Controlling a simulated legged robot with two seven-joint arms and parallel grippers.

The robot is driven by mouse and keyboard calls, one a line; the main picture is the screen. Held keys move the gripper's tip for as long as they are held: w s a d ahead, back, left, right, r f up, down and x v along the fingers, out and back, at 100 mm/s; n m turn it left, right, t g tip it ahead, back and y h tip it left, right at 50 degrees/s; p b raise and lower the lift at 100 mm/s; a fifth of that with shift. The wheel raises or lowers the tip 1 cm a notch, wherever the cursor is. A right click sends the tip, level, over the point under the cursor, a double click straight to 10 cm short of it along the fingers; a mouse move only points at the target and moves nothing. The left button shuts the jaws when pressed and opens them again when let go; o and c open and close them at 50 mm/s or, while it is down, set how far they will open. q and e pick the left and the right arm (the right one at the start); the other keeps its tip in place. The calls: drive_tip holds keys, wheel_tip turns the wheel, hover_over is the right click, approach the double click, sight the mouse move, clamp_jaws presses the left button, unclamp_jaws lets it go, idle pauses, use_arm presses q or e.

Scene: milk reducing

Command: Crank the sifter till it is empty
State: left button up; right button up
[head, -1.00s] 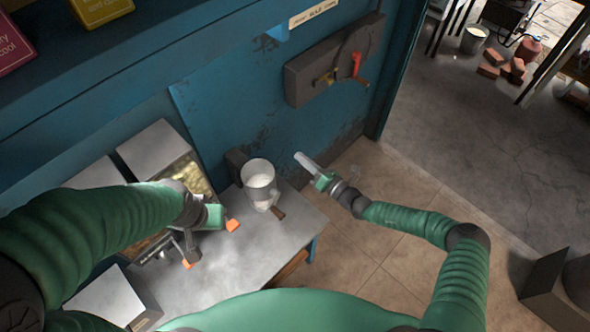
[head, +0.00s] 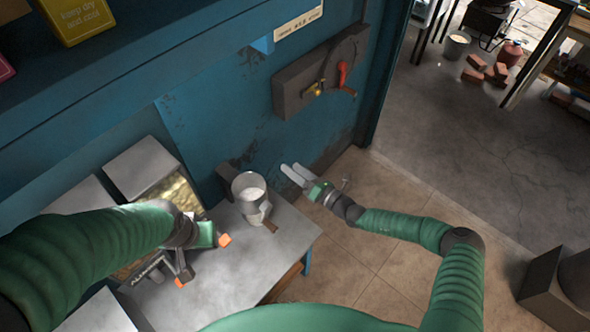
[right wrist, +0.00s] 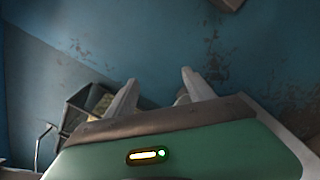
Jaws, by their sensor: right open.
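The sifter (head: 250,191) is a grey metal cup with white powder inside. It stands upright near the back right of the metal table, with a dark handle at its left. A small brown crank knob (head: 270,226) shows low at its right side. My right gripper (head: 291,173) is open and empty, to the right of the sifter and apart from it, past the table's edge. Its two pale fingers stand apart in the right wrist view (right wrist: 158,92). My left gripper (head: 202,262), with orange fingertips, is open over the table, left of the sifter.
The metal table (head: 235,280) has a clear front part. Glass-fronted bins (head: 140,168) stand at its left by the blue wall. A wall box (head: 300,90) with a red lever (head: 343,72) hangs above and right of the sifter. Open tiled floor (head: 390,262) lies at the right.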

drive_tip(key=p+v, duration=0.3)
drive_tip(key=v, duration=0.9)
